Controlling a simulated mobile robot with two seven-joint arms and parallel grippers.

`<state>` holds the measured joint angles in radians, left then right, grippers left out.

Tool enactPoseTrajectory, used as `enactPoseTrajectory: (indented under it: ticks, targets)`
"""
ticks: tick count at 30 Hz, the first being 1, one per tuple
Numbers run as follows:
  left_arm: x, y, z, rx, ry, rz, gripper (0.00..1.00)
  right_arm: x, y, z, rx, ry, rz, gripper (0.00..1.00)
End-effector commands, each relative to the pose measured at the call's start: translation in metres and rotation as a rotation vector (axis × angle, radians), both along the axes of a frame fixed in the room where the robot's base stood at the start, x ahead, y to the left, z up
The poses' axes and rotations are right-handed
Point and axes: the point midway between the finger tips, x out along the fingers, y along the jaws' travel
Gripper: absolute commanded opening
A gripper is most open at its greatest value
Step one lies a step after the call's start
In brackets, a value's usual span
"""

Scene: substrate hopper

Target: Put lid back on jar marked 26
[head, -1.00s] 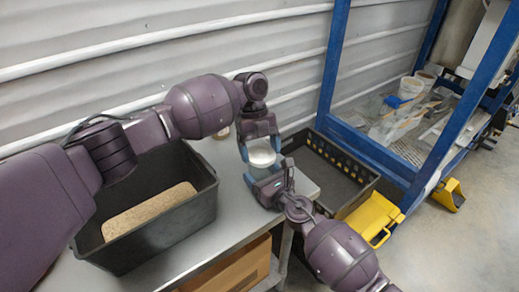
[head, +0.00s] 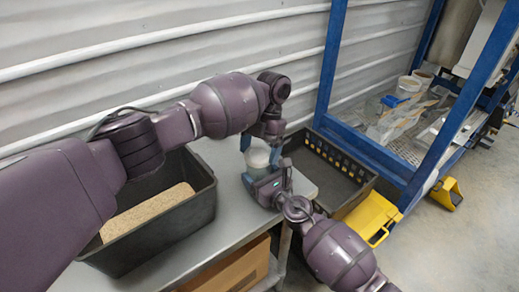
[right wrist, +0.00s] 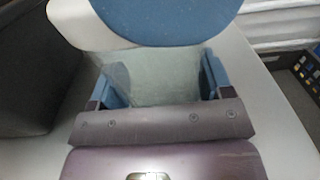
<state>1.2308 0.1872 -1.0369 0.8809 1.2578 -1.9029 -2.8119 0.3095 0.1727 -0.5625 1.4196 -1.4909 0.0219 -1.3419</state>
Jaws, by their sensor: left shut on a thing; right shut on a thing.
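A clear jar (right wrist: 155,75) stands between the blue fingers of my right gripper (right wrist: 158,88), which is shut on it. In the head view my right gripper (head: 262,176) is low beside the jar at the table's right end. My left gripper (head: 260,149) is just above, its blue fingers shut around a pale round thing (head: 257,157), which looks like the lid. In the right wrist view a whitish rounded edge (right wrist: 75,25) and a blue part of my left gripper cover the jar's mouth. Whether the lid is seated cannot be told. No number is readable.
A black bin (head: 150,254) with brown substrate stands on the grey table (head: 226,215), left of the grippers. A black slatted crate (head: 343,155) is just right. A blue frame (head: 330,75) and a yellow part (head: 370,218) are farther right.

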Motion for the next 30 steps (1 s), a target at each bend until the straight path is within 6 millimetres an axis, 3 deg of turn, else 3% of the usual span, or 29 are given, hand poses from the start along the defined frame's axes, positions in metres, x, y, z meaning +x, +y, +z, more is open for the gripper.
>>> enactPoseTrajectory:
  ticks: [2, 3, 6, 16, 27, 30]
  targets:
    - [0.001, 0.001, 0.001, 0.001, -0.004, 0.003, 0.55, -0.001, 0.001, 0.0, -0.001, 0.0, 0.002, 0.07]
    - [0.001, 0.001, 0.001, 0.001, -0.004, 0.003, 0.85, -0.001, 0.001, 0.0, -0.001, 0.0, 0.002, 0.07]
    - [0.001, 0.001, 0.001, 0.0, -0.003, 0.004, 1.0, -0.001, 0.001, 0.0, -0.001, 0.0, 0.002, 0.07]
    - [0.0, 0.0, 0.005, -0.001, -0.001, 0.002, 1.0, 0.0, 0.0, 0.0, -0.001, 0.0, 0.001, 0.07]
    - [0.0, 0.0, 0.043, -0.001, 0.0, 0.003, 1.0, 0.0, 0.0, 0.0, -0.001, -0.001, 0.0, 0.07]
    - [0.0, 0.0, 0.046, -0.001, 0.001, 0.003, 1.0, 0.0, 0.0, 0.0, -0.001, -0.001, 0.0, 0.07]
